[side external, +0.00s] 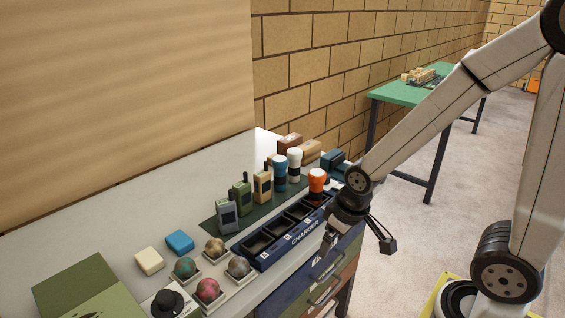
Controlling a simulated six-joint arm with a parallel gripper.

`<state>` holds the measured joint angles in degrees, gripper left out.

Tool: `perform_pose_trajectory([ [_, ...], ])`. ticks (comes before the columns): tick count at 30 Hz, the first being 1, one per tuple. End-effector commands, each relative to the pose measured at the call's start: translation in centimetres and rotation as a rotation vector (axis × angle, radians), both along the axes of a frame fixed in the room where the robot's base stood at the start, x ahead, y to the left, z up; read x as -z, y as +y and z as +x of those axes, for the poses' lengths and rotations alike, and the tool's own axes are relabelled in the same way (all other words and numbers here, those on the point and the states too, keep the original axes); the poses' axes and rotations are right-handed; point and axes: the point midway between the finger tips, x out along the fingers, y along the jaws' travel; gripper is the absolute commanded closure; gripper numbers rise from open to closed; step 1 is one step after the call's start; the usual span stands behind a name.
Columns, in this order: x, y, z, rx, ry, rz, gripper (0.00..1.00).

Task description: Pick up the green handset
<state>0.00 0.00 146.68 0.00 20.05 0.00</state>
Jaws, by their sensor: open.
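The green handset (242,198) stands upright on a dark green mat (208,224), between a grey handset (227,217) and a tan handset (263,187). It has a short dark antenna, and its lower part is partly hidden by the grey handset. My gripper (330,241) is open and appears empty. It points down near the front edge of the table, to the right of the green handset and apart from it, with the charger between them in the picture.
A dark blue charger (294,240) with several bays lies before the mat; an orange-topped lamp (317,182) stands at its far end. Blue (280,174) and white (294,165) lamps stand behind. Balls in trays (208,290) and two blocks (150,261) lie nearer.

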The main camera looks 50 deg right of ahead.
Motion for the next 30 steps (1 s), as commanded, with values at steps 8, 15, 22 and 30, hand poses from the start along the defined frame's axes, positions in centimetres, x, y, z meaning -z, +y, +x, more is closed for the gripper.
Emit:
perform_pose_trajectory([
  [8, 0.00, 0.00, 0.00, 0.000, 0.000, 0.000, 0.00],
  [15, 0.00, 0.00, 0.00, 0.000, 0.000, 0.000, 0.03],
  [22, 0.00, 0.00, 0.00, 0.000, 0.000, 0.000, 0.39],
  [30, -0.04, -0.17, 0.45, 0.001, -0.012, -0.004, 0.39],
])
